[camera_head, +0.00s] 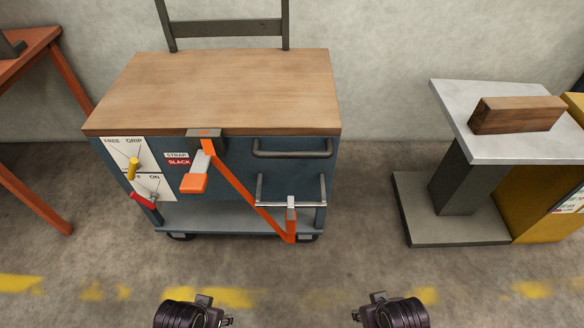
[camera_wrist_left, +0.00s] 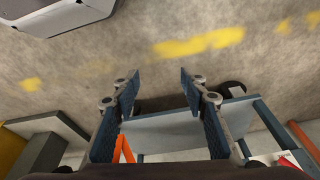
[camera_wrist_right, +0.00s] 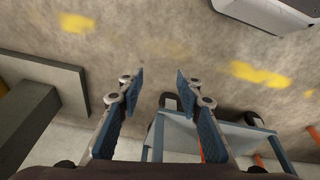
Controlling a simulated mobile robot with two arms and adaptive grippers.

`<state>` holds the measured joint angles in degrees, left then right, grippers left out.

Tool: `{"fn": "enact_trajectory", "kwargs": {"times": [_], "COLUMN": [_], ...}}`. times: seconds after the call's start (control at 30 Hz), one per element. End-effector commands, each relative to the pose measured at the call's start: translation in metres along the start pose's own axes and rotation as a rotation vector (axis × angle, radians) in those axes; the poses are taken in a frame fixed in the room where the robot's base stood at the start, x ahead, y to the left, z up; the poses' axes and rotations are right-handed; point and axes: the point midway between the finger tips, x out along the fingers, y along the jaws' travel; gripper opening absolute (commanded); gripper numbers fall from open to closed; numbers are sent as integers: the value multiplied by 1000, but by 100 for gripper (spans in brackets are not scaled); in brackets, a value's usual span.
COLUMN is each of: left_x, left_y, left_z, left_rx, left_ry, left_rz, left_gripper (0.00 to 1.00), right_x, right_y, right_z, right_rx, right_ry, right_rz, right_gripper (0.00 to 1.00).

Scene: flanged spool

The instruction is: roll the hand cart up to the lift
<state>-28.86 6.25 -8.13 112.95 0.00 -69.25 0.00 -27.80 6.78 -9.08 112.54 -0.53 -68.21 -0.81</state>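The hand cart (camera_head: 225,90) has a wooden top, a blue body and a dark frame at the back. It stands left of the lift (camera_head: 465,190), which has a grey plate on a dark column beside a yellow body; a floor gap separates them. The cart's front carries a dark handle bar (camera_head: 292,153), a yellow lever (camera_head: 133,168) at FREE/GRIP, a red lever (camera_head: 143,201) and a sign reading STRAP SLACK. An orange strap (camera_head: 245,192) runs diagonally down the front. My left gripper (camera_wrist_left: 158,84) and right gripper (camera_wrist_right: 160,82) are open, empty and apart from the cart.
A wooden block (camera_head: 515,114) lies on the lift's grey plate. A dark base slab (camera_head: 455,235) lies under the lift's column. An orange-red table (camera_head: 30,42) stands at the far left. The floor before the cart is clear, with worn yellow markings. A wall stands behind.

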Motion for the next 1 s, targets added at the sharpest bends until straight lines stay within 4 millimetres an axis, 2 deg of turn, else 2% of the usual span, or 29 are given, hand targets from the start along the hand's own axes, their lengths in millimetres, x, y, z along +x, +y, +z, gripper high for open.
{"fn": "enact_trajectory", "kwargs": {"times": [0.17,0.27,0.3,0.4,0.5,0.6,0.7,0.8,1.0], "left_x": [-35,-58,-66,-79,-85,-86,-86,-86,-85], "left_y": [-2,-4,-4,-4,-4,-4,-4,-4,-4], "left_z": [-10,-12,-11,-10,-10,-10,-10,-10,-10], "left_rx": [-5,-6,-7,-8,-8,-8,-8,-8,-8], "left_ry": [35,50,53,55,57,57,57,58,59], "left_rz": [-5,-8,-9,-10,-10,-10,-10,-10,-10], "left_gripper": [40,40,40,40,40,40,40,40,40], "right_x": [-35,-64,-79,-111,-142,-168,-187,-197,-200], "right_y": [1,-4,-9,-24,-44,-67,-86,-99,-109], "right_z": [-54,-111,-141,-204,-259,-299,-324,-336,-349], "right_rx": [-111,-270,-365,-590,-826,-1052,-1232,-1353,-1427], "right_ry": [133,284,366,541,707,843,940,999,1034], "right_rz": [35,86,121,216,334,460,569,644,693], "right_gripper": [33,33,33,33,33,33,33,33,33]}}
